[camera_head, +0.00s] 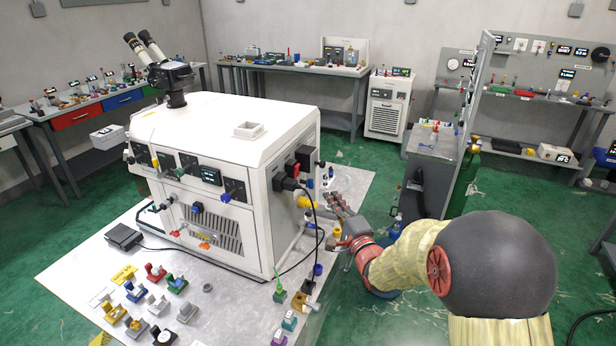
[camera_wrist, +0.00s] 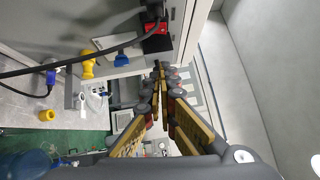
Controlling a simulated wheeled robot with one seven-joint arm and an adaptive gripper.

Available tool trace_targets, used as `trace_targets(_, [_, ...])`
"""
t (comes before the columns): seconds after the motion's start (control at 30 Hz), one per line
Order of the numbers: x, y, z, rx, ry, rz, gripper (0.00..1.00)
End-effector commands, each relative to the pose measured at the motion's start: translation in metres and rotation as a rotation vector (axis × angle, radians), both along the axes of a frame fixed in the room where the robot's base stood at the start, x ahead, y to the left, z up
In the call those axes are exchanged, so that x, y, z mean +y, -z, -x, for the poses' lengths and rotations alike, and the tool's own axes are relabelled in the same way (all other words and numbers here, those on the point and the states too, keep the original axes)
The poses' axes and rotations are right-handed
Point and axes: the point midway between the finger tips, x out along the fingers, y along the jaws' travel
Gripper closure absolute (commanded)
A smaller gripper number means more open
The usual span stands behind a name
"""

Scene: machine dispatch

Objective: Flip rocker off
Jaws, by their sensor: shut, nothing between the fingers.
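The white machine (camera_head: 215,130) stands on a pale floor plate. Its right side carries black boxes, a plug with a black cable, and yellow and blue fittings. A red and black part (camera_wrist: 155,40) on this side shows at the top of the wrist view and may be the rocker; its on or off position cannot be made out. My gripper (camera_head: 336,204) is beside the right side of the machine, partly overlapped by my arm. In the wrist view my gripper (camera_wrist: 158,70) has its fingertips together, empty, just below the red and black part; contact cannot be told.
A black cable (camera_wrist: 80,58) runs across the wrist view to a plug on the machine. A yellow fitting (camera_head: 306,203) projects near my gripper. Several small coloured parts lie on the floor plate (camera_head: 90,250). A grey cabinet (camera_head: 432,160) stands right of the machine.

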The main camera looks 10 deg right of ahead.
Motion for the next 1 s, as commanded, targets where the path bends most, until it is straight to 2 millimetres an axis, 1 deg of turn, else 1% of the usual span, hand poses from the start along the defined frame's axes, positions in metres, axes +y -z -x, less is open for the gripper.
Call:
trace_targets(0.17, [0.001, 0.000, -0.007, 0.000, -0.001, 0.001, 1.00])
trace_targets(0.27, [0.003, -0.001, -0.019, 0.000, -0.001, 0.001, 1.00])
trace_targets(0.7, [0.016, -0.008, -0.101, 0.000, 0.000, 0.001, 1.00])
trace_targets(0.8, [0.031, -0.011, -0.109, -0.001, -0.003, 0.002, 1.00])
trace_targets(1.0, [0.044, -0.013, -0.119, 0.002, 0.000, 0.001, 1.00])
